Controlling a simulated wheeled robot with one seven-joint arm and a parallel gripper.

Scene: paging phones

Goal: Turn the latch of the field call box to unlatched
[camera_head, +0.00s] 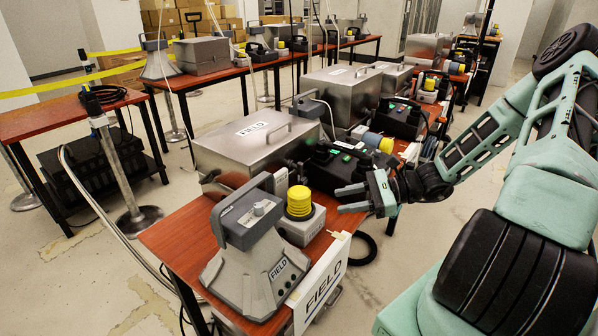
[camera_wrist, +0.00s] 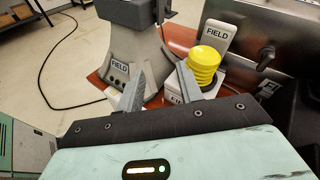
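A silver metal box (camera_head: 235,150) with a FIELD label and a lid handle stands on the red table; I take it as the field call box. Its lid looks closed. In the wrist view, its metal face (camera_wrist: 284,28) fills the upper right, with a small dark fitting (camera_wrist: 266,57) that may be the latch. I cannot tell the latch's position. My gripper (camera_head: 340,199) is open and empty, right of the yellow bellows-like piece and in front of the box, apart from it. Its two fingers also show in the wrist view (camera_wrist: 161,70).
A grey horn-shaped unit (camera_head: 252,262) labelled FIELD stands at the table's near end. The yellow ribbed piece (camera_head: 299,202) on its grey base stands beside it, near my fingers. A FIELD sign (camera_head: 322,285) hangs at the table edge. Dark equipment (camera_head: 335,165) stands behind my gripper.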

